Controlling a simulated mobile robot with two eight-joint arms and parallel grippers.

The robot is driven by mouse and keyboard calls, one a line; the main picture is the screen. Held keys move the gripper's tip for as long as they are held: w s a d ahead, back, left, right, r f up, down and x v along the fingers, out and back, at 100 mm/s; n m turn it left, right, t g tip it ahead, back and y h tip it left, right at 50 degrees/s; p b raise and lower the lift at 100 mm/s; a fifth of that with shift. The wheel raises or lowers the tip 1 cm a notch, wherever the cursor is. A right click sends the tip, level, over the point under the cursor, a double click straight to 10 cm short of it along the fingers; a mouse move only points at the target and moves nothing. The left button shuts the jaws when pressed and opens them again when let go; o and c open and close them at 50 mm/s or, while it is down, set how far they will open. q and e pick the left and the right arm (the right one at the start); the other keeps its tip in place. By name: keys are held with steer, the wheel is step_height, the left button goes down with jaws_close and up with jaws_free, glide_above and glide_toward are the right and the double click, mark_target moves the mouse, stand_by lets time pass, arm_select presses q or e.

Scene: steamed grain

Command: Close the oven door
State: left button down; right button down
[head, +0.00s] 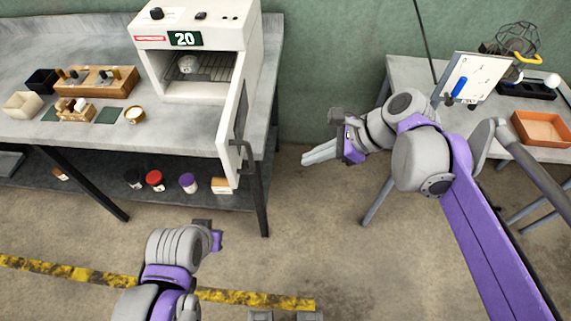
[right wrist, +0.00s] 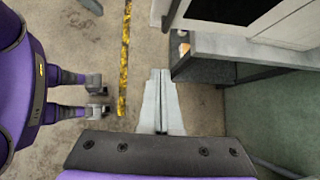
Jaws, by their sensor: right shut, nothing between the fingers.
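The white oven (head: 248,22) stands on the grey workbench with a display reading 20. Its chamber is open to view, with a wire rack and a small pale round vessel (head: 188,64) inside. The oven door (head: 233,125) stands wide open, swung out toward me on the right side, with a dark handle (head: 250,158) on its outer face. My right gripper (head: 306,157) is shut and empty, to the right of the handle and apart from it. Its closed fingers also show in the right wrist view (right wrist: 160,90). My left gripper (head: 210,234) is low in front of the bench; its fingers are hidden.
The workbench (head: 180,138) holds wooden racks (head: 98,80) and small containers left of the oven; jars stand on its lower shelf. A second table (head: 410,70) with an orange tray (head: 542,128) is at right. Open floor lies between the tables.

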steer(key=w+a+f+m, duration=0.1)
steer(key=w+a+f, duration=0.2)
steer(key=a+f, duration=0.3)
steer(key=a, duration=0.5)
steer(key=shift+m+y, duration=0.3)
steer(key=shift+y, duration=0.1)
steer(key=shift+a, duration=0.15)
